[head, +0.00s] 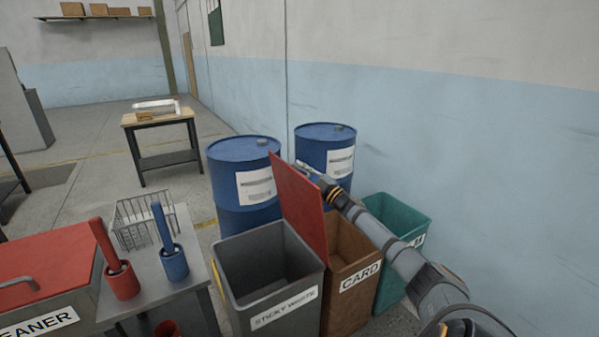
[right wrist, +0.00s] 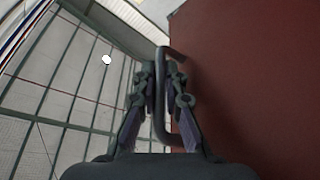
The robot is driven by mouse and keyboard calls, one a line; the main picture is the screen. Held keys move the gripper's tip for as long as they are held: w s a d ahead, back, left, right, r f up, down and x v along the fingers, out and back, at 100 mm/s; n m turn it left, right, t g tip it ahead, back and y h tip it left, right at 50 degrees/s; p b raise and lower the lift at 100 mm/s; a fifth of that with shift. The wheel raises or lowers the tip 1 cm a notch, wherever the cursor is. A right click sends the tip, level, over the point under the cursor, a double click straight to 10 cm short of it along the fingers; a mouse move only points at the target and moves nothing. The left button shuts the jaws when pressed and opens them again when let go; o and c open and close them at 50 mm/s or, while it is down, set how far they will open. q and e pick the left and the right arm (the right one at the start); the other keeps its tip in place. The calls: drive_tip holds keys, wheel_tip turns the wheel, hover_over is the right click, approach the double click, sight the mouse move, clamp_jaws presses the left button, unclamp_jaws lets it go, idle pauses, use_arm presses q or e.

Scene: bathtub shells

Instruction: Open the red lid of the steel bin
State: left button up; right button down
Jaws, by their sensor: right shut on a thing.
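The steel bin (head: 269,290) is grey, labelled STICKY WASTE, and stands in the lower middle of the head view. Its red lid (head: 297,200) stands raised, roughly upright, along the bin's right side, and the bin's dark inside shows. My right gripper (head: 306,167) is at the top of the lid, reaching in from the right. In the right wrist view my right gripper (right wrist: 162,80) is shut on the lid's dark bar handle (right wrist: 161,115), beside the red lid face (right wrist: 245,85). My left gripper is not in view.
A brown CARD bin (head: 351,285) and a green bin (head: 408,212) stand right of the steel bin. Blue drums (head: 232,160) stand behind. A grey table (head: 145,285) with a wire basket (head: 130,228) and red and blue pots is at left, by a red-topped cleaner (head: 45,262).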

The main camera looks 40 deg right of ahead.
drive_tip(key=shift+r, duration=0.1)
drive_tip(key=c, duration=1.7)
unclamp_jaws()
drive_tip(key=shift+v, duration=3.7)
